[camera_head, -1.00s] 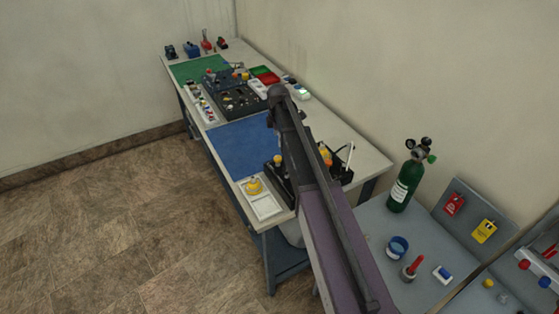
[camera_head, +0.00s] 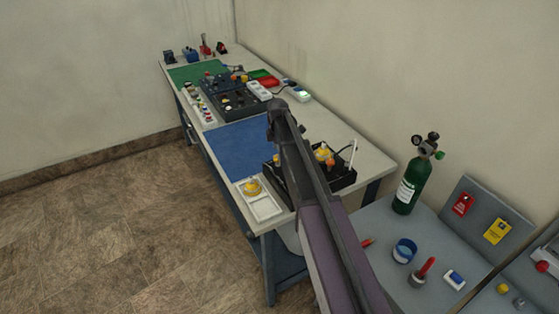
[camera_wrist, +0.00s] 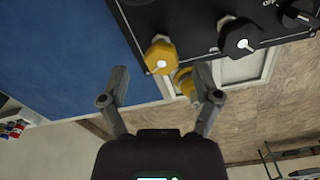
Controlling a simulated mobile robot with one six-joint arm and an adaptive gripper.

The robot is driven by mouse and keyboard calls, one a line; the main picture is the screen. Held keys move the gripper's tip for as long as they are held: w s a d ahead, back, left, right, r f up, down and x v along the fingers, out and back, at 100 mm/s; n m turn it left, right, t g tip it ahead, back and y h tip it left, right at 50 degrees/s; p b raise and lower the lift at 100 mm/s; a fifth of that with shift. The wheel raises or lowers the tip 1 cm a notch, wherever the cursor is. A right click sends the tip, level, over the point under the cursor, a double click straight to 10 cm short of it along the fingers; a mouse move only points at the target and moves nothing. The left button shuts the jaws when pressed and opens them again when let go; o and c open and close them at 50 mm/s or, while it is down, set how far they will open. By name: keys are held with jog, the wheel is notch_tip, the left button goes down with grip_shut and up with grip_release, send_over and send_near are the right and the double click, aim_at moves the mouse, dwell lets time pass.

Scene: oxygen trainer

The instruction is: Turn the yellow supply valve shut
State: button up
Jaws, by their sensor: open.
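A yellow knob (camera_wrist: 160,57) with a white mark sits near the corner of a black panel (camera_wrist: 196,20) in the wrist view. I take it to be the supply valve; no readable label confirms this. My gripper (camera_wrist: 162,71) is open, its two fingers apart on either side of the knob's near side in the picture. Nothing is between the fingertips that I can see as gripped; depth to the knob is unclear. In the head view a yellow knob (camera_head: 277,160) shows beside my arm at the black box (camera_head: 345,181); my arm hides part of the box.
A white tray (camera_head: 266,209) holds another yellow knob (camera_head: 252,188) at the bench's near corner. A blue mat (camera_head: 240,148) lies bare behind it. Black knobs (camera_wrist: 240,40) sit along the panel. A green cylinder (camera_head: 410,188) stands on the grey side table at right.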

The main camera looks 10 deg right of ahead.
jog(key=shift+f+b, duration=0.85)
jog(key=shift+f, duration=0.25)
